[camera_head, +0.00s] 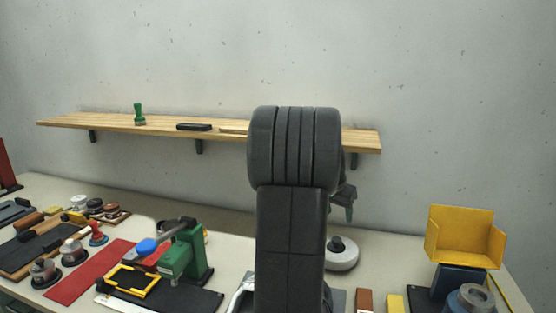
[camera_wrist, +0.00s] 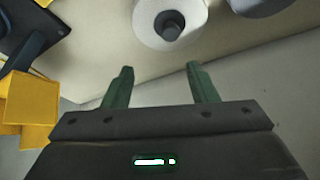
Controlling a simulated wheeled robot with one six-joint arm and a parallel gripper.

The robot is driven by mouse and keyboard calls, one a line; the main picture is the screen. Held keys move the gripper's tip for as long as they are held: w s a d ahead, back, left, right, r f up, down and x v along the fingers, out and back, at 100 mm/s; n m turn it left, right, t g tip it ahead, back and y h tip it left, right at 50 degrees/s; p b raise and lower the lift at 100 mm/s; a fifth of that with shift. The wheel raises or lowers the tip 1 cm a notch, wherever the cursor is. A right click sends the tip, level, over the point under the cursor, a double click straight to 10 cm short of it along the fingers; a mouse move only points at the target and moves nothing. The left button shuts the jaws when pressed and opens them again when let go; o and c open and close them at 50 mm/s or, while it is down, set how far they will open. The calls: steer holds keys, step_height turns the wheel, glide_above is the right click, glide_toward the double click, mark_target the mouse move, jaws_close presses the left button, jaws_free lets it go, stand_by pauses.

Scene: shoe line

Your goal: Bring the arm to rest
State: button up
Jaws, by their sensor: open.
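My gripper (camera_wrist: 158,86) shows in the wrist view with its two green fingers apart and nothing between them. In the head view, my dark arm stands upright in the middle and hides most of the gripper; a small part of it (camera_head: 349,206) shows just right of the arm, above the table. A white round thing with a dark knob (camera_head: 342,254) lies on the table below it. That round thing also shows beyond the fingertips in the wrist view (camera_wrist: 147,33), apart from them.
A wooden wall shelf (camera_head: 365,140) runs behind my arm, holding a green stamp-like tool (camera_head: 139,115). A yellow open holder (camera_head: 462,232) stands at the right. A green press (camera_head: 186,255), a red mat (camera_head: 92,272) and several small tools crowd the table's left side.

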steer(key=s+a+b, duration=0.3)
steer(key=s+a, duration=0.1)
steer(key=s, duration=1)
